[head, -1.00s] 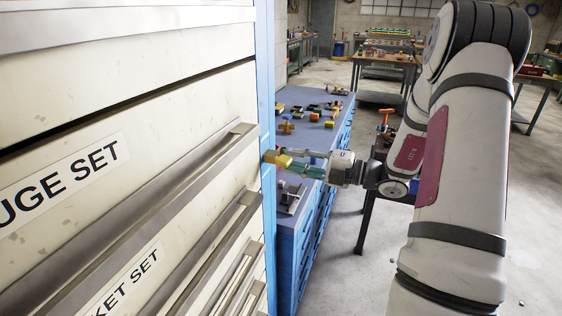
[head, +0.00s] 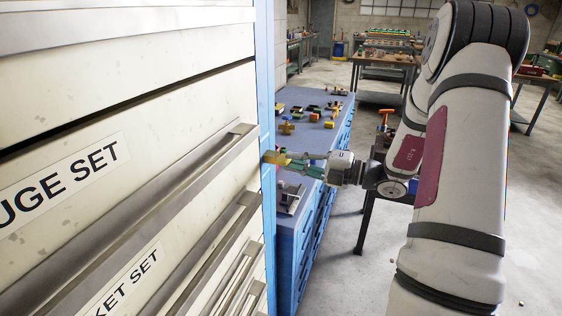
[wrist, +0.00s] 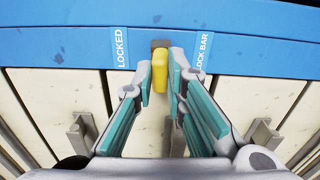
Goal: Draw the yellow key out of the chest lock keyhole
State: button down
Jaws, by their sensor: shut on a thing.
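The yellow key (wrist: 160,72) sticks out of the blue lock bar (wrist: 235,42) in the wrist view. Its inner end is at a dark grey-brown lock plate (wrist: 160,44) between the LOCKED and LOCK BAR labels. The keyhole itself is hidden. My gripper (wrist: 162,82) is shut on the key, with one teal-padded finger on each side. In the head view the key (head: 271,157) shows at the blue cabinet edge, with my gripper (head: 284,161) around its outer part.
The cream drawer cabinet (head: 190,110) with long metal handles fills the left. Behind the gripper stands a blue bench (head: 312,150) with several small parts on top. Open floor lies to the right, beyond my arm.

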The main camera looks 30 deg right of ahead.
jog(key=shift+s+d+p, duration=0.4)
jog(key=shift+s+p, duration=0.05)
jog(key=shift+s, duration=0.1)
jog(key=shift+p+v, duration=0.95)
jog(key=shift+v, duration=1.35)
jog(key=s+d+r+p, duration=0.3)
jog(key=s, duration=0.1)
jog(key=shift+s+d, duration=0.35)
